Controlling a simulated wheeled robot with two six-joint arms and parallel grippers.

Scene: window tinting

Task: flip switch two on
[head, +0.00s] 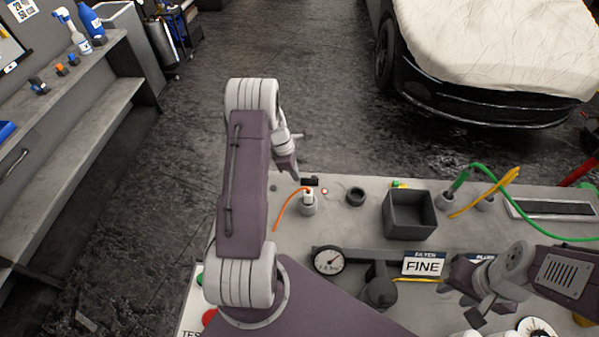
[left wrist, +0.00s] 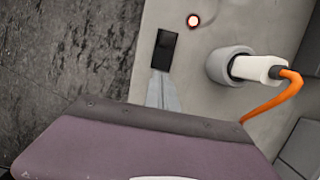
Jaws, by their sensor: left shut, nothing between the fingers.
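A black switch (head: 310,181) sits at the far edge of the grey bench, with a small lit red lamp (head: 324,191) beside it. In the left wrist view the black switch (left wrist: 165,50) and glowing red lamp (left wrist: 193,20) show more closely. No number is readable on the switch. My left gripper (left wrist: 161,95) is shut and empty, its fingertips at the near end of the switch; I cannot tell whether they touch. In the head view the left gripper (head: 294,174) points down just left of the switch. My right gripper (head: 468,289) is at the right, its fingers unclear.
A white plug with an orange cable (left wrist: 262,94) stands in a round socket close to the switch.

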